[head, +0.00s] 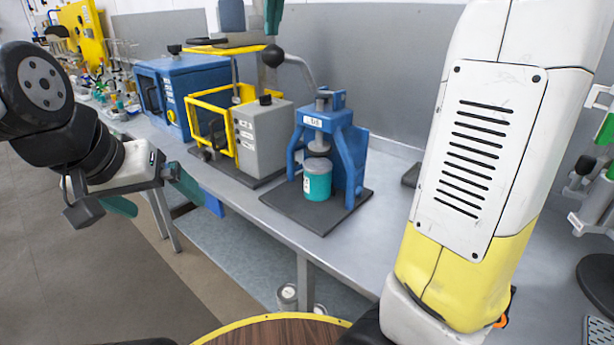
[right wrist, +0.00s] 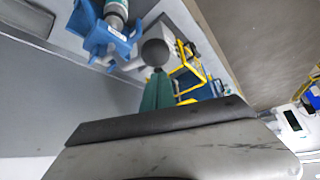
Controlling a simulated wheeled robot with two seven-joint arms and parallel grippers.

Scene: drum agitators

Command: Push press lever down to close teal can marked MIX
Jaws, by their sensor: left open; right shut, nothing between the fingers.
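The teal can (head: 317,184) stands upright on the dark base of the blue press (head: 340,135), under its ram. It has a grey top and a white label too small to read. The press lever (head: 300,68) rises up and left to a black ball knob (head: 272,56), which also shows in the right wrist view (right wrist: 155,52). My right gripper (head: 273,24) is shut and empty, its teal fingertips just above the knob; I cannot tell whether they touch. They also show in the right wrist view (right wrist: 158,90). My left gripper (head: 153,196) is open and empty, left of the bench.
A grey machine with a yellow frame (head: 228,118) stands left of the press, with a blue machine (head: 178,92) beyond it. My right arm covers the bench right of the press. A round wooden top (head: 268,333) is at the bottom. The bench front strip (head: 365,245) is clear.

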